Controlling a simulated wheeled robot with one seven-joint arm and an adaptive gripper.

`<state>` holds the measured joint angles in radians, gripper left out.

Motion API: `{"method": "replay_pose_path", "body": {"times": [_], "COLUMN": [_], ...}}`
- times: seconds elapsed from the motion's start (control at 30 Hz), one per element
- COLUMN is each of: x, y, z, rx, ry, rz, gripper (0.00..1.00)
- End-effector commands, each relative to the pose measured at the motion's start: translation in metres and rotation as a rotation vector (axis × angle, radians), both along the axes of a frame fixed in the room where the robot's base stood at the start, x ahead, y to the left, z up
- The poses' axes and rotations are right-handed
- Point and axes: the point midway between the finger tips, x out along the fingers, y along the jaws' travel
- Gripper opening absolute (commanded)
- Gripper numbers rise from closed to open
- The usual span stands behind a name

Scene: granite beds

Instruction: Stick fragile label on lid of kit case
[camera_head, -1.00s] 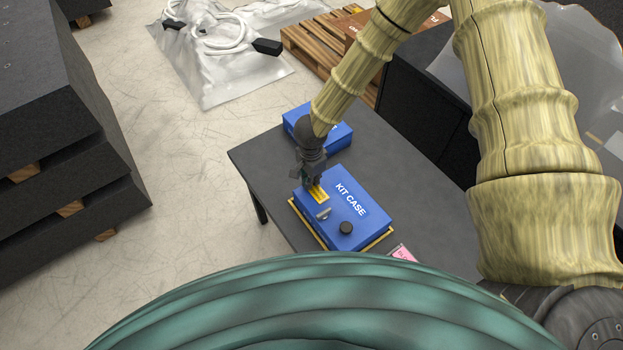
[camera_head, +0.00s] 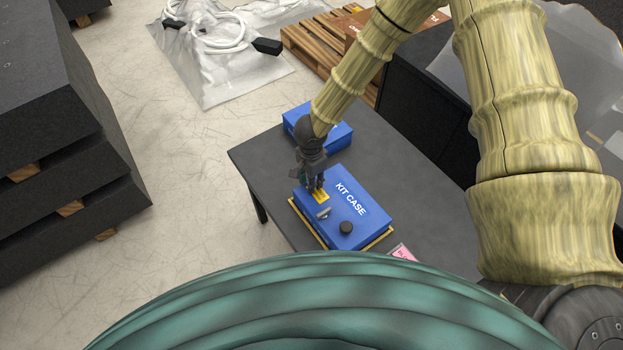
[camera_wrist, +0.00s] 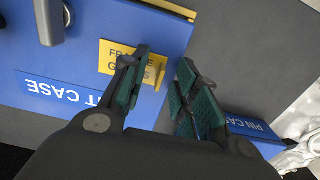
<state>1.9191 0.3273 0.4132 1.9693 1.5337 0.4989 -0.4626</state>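The blue kit case (camera_head: 365,223) lies flat on the dark table, with "KIT CASE" in white on its lid. The yellow fragile label (camera_head: 320,196) lies on the lid near its far left corner. In the wrist view the label (camera_wrist: 116,60) looks flat on the blue lid (camera_wrist: 60,75), with a small yellow tab standing up at one end. My gripper (camera_head: 316,186) is just above the label. In the wrist view my gripper (camera_wrist: 165,60) has its fingers apart, the left one covering part of the label. Whether a fingertip touches the label cannot be told.
A second blue case (camera_head: 335,138), marked "PIN CASE" in the wrist view (camera_wrist: 250,130), sits behind. The kit case has a dark round knob (camera_head: 346,228) and a grey latch (camera_head: 323,213). A pink card (camera_head: 403,253) lies nearby. The table's right side (camera_head: 420,195) is clear.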

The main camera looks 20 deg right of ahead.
Motion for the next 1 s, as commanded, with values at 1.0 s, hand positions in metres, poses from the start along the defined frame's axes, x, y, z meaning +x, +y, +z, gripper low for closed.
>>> {"method": "replay_pose_path", "body": {"times": [1.0], "x": [0.001], "y": [0.000], "z": [0.107], "rx": [0.001], "ry": [-0.002], "rz": [-0.001], "gripper": [0.30]}}
